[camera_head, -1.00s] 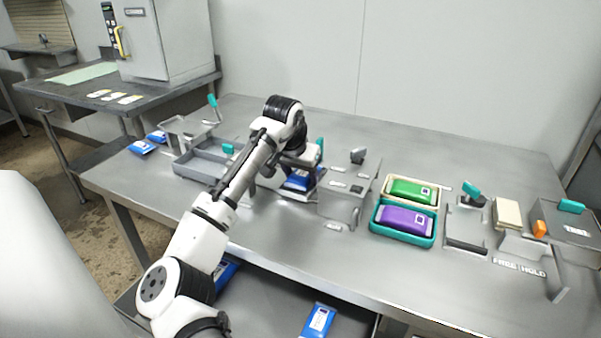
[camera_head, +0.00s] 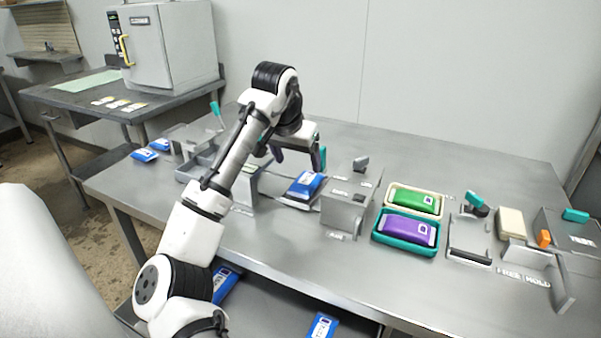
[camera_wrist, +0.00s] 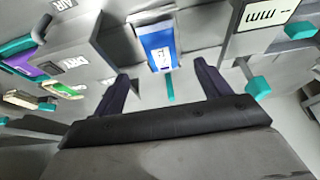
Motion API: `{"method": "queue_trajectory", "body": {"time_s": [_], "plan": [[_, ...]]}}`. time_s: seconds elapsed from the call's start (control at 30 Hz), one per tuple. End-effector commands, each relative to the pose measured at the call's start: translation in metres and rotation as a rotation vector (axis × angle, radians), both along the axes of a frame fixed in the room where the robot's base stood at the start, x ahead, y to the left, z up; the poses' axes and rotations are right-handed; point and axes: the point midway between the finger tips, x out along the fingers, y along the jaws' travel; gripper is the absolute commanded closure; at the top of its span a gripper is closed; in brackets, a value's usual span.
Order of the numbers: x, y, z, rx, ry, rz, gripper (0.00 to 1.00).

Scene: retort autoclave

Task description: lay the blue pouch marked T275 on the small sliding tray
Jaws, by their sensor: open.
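A blue pouch (camera_head: 306,185) with a white label lies on a small grey tray (camera_head: 290,203) between two grey box-like stations. Its marking is too small to read for sure. The pouch also shows in the wrist view (camera_wrist: 158,48), with the tray's edge (camera_wrist: 150,14) past its far end. My gripper (camera_head: 299,158) is open and empty, above the pouch and apart from it. In the wrist view the fingers of my gripper (camera_wrist: 163,84) stand wide apart, with the pouch beyond and between them.
Grey boxes (camera_head: 347,208) flank the tray closely. A cream tray (camera_head: 438,213) holds a green pouch; a teal tray (camera_head: 378,243) holds a purple one. Other blue pouches lie at the left (camera_head: 145,155) and below the table (camera_head: 322,325). Teal-handled fixtures stand at the right (camera_head: 475,200).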

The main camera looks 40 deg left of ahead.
Motion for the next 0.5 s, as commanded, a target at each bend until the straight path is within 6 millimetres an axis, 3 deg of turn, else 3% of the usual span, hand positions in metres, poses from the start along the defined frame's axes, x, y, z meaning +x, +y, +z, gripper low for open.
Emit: {"method": "queue_trajectory", "body": {"time_s": [0.2, 0.5], "plan": [[-0.009, -0.002, 0.023, 0.0, 0.0, 0.0, 0.24], [-0.01, -0.003, 0.026, 0.0, 0.001, 0.0, 0.24]]}}
